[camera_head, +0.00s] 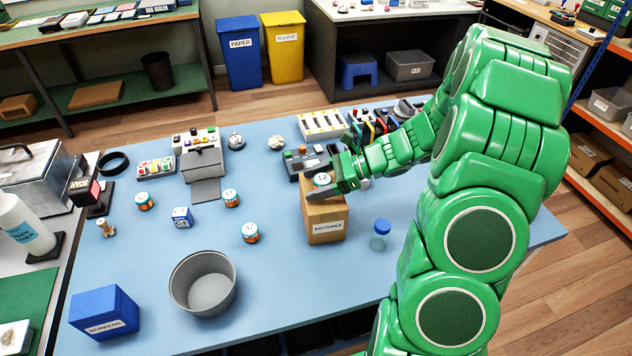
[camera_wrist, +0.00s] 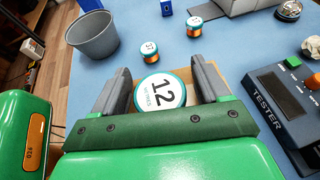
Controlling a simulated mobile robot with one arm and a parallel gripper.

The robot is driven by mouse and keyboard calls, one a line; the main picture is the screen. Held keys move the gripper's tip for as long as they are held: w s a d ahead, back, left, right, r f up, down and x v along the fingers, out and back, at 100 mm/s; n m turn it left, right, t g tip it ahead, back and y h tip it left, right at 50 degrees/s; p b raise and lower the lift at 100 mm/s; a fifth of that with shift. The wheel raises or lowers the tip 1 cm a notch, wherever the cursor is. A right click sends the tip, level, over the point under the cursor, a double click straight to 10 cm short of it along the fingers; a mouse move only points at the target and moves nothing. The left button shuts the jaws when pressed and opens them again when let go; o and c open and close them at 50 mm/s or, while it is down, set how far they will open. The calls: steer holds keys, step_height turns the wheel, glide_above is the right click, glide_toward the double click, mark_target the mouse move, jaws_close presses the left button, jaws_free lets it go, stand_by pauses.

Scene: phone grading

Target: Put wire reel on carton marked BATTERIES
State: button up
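A wire reel (camera_head: 322,179) with a white top marked 12 and a teal rim sits on top of the brown carton (camera_head: 326,225) marked BATTERIES. The reel also shows in the wrist view (camera_wrist: 160,93), with the carton's top (camera_wrist: 150,72) around it. My gripper (camera_head: 325,187) is at the carton's top, with its dark fingers on either side of the reel. In the wrist view my gripper (camera_wrist: 160,85) is open, with narrow gaps between the fingers and the reel. The reel's underside is hidden.
Other wire reels stand on the blue table, one (camera_head: 250,232) left of the carton, others (camera_head: 231,198) (camera_head: 144,201) farther left. A clear jar with a blue lid (camera_head: 381,234) stands right of the carton. A grey bin (camera_head: 203,283) and blue SCREENS box (camera_head: 105,312) are at front left.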

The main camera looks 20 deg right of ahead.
steer(key=shift+r, duration=0.1)
steer(key=shift+d+r, duration=0.2)
steer(key=shift+d, duration=0.1)
steer(key=v, duration=1)
steer(key=s+a+r+n+g+h, duration=0.3)
steer(key=s+a+n, duration=0.2)
steer(key=s+a, duration=0.15)
steer(key=s+a+r+n+g+h, duration=0.35)
steer(key=s+a+n, duration=0.2)
steer(key=s, duration=0.25)
steer(key=s+r+n+t+h, duration=0.2)
steer(key=s+n+h, duration=0.5)
steer(key=s, duration=0.9)
steer(key=r+n, duration=0.1)
steer(key=n, duration=0.2)
